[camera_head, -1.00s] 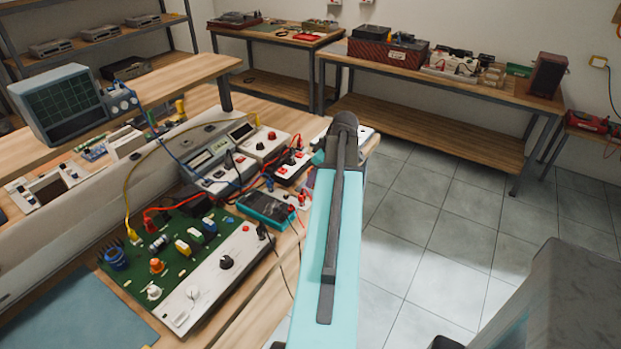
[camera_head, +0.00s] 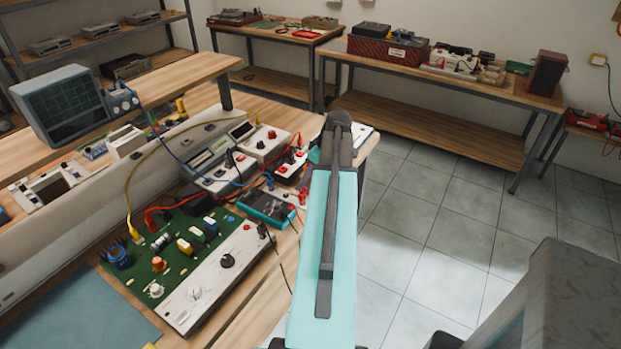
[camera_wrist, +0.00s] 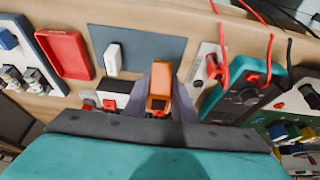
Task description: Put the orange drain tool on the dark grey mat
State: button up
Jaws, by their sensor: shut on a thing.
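The orange drain tool (camera_wrist: 159,88) is between the fingers of my gripper (camera_wrist: 161,100) in the wrist view. My gripper is shut on it. A dark grey mat (camera_wrist: 148,48) lies on the wooden bench just beyond the fingertips, with a white object (camera_wrist: 113,58) on its left part. The tool's far end appears at the mat's near edge; I cannot tell its height above the bench. In the head view my own arm hides the gripper and the tool.
In the wrist view, a red tray (camera_wrist: 66,53) lies left of the mat and a teal multimeter (camera_wrist: 245,92) with red leads lies to the right. The head view shows a bench with a green circuit board (camera_head: 170,250), instruments and cables. Open tiled floor (camera_head: 430,220) is at right.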

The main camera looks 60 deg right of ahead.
jog(key=shift+f+p, duration=0.35)
jog(key=shift+f, duration=0.85)
jog(key=shift+f, duration=0.15)
jog(key=o, duration=1)
jog(key=shift+r, duration=0.25)
jog(key=shift+b+v, duration=1.15)
jog(key=shift+v, duration=4.75)
jog(key=shift+s, duration=0.1)
